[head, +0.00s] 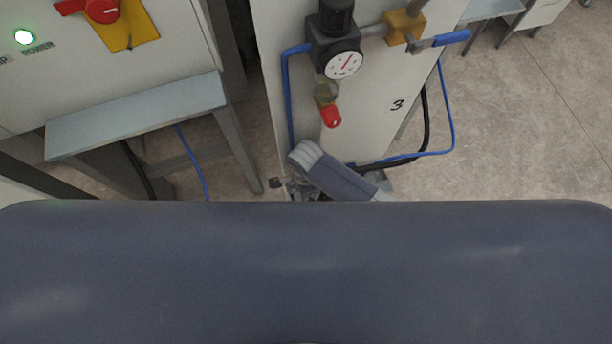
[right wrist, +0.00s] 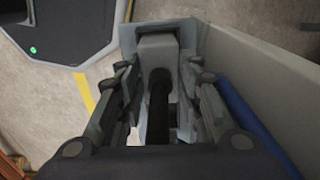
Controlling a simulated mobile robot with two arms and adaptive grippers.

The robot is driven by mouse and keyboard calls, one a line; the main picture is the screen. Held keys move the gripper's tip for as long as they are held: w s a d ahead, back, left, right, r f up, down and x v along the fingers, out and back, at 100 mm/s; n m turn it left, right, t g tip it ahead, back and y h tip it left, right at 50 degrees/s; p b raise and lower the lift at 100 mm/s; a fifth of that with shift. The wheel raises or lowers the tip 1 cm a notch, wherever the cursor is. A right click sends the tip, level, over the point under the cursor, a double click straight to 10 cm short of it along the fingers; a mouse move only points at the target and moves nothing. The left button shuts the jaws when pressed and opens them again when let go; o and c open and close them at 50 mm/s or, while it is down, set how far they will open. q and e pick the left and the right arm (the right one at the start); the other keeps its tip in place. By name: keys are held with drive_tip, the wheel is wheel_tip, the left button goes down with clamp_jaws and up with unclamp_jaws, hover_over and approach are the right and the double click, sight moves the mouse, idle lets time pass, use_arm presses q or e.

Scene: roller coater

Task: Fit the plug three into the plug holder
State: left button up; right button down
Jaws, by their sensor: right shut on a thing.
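In the right wrist view, my right gripper (right wrist: 160,78) is shut on a light grey plug (right wrist: 158,52) with a black cable (right wrist: 158,115) running back between the fingers. A blue-grey squared frame (right wrist: 187,32), which looks like the plug holder, surrounds the far end of the plug. I cannot tell how deep the plug sits in it. In the head view, my grey-blue right arm link is low beside the panel marked 3 (head: 375,110); the plug and holder cannot be made out there. My left gripper is not in view.
The panel carries a gauge (head: 343,65), a red-tipped valve (head: 331,116) and a blue hose (head: 452,110). A black cable (head: 425,125) loops beside it. A cabinet with a red switch (head: 102,10) and a grey bench (head: 140,112) stand left.

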drive_tip(key=shift+f, duration=0.15)
drive_tip(key=shift+f, duration=0.15)
drive_tip(key=c, duration=1.4)
unclamp_jaws()
drive_tip(key=shift+r+p, duration=0.35)
drive_tip(key=shift+r, duration=3.55)
drive_tip(key=shift+s, duration=0.1)
